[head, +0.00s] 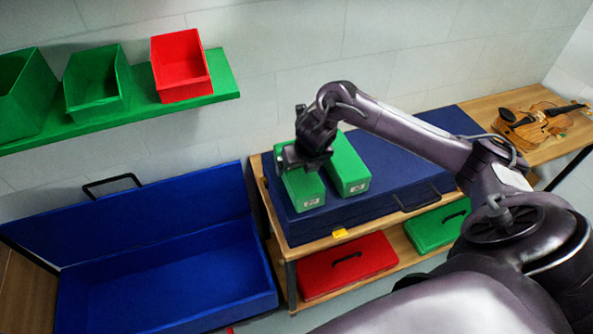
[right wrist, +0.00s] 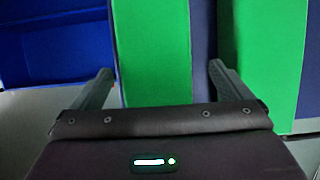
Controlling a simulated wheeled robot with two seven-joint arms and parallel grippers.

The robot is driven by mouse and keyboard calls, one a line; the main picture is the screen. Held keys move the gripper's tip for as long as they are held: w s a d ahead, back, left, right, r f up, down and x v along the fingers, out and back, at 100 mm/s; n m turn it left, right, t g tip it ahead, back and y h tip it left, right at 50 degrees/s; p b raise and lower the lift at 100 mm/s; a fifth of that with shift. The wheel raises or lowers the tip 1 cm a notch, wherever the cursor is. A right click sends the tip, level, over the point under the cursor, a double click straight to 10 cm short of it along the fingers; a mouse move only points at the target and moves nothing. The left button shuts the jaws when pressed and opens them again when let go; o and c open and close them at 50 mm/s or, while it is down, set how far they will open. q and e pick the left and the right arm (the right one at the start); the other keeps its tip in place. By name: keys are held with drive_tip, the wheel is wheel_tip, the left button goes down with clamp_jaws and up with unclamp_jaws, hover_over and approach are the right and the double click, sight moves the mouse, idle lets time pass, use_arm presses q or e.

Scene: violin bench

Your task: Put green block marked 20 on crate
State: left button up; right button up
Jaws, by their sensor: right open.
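Two long green blocks lie side by side on a closed dark blue case. The left block (head: 305,190) and the right block (head: 350,170) each have a small white label on the near end, too small to read surely. My right gripper (head: 303,160) is over the far part of the left block and hides some of it. In the right wrist view its open fingers (right wrist: 160,85) stand at either side of the left block (right wrist: 152,50), with the right block (right wrist: 262,60) beyond the right finger. My left gripper is out of view. I cannot tell which object is the crate.
The closed blue case (head: 385,205) rests on a wooden table (head: 315,240). An open blue case (head: 170,290) stands at left. Red (head: 345,268) and green (head: 437,228) cases lie on the lower shelf. A violin (head: 540,122) lies at right; bins (head: 182,68) sit on a wall shelf.

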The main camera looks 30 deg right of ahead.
drive_tip(key=x, duration=0.2)
drive_tip(key=p+x, duration=0.1)
drive_tip(key=x, duration=0.1)
drive_tip(key=shift+w+a+f, duration=0.2)
drive_tip(key=shift+w+f, duration=0.05)
drive_tip(key=shift+w, duration=0.25)
drive_tip(key=shift+w+f, duration=0.1)
drive_tip(key=shift+f, duration=0.05)
drive_tip(key=shift+d, duration=0.1)
drive_tip(key=c, duration=1.1)
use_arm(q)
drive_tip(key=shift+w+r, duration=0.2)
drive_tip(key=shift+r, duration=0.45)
use_arm(e)
drive_tip(key=shift+o, duration=0.2)
wheel_tip(320, 180, up, 9)
drive_tip(key=shift+f+b, duration=0.25)
drive_tip(key=shift+b, duration=0.05)
use_arm(q)
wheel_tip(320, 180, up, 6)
drive_tip(key=p, duration=0.6)
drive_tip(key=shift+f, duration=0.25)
use_arm(e)
wheel_tip(320, 180, up, 12)
drive_tip(key=shift+f, duration=0.2)
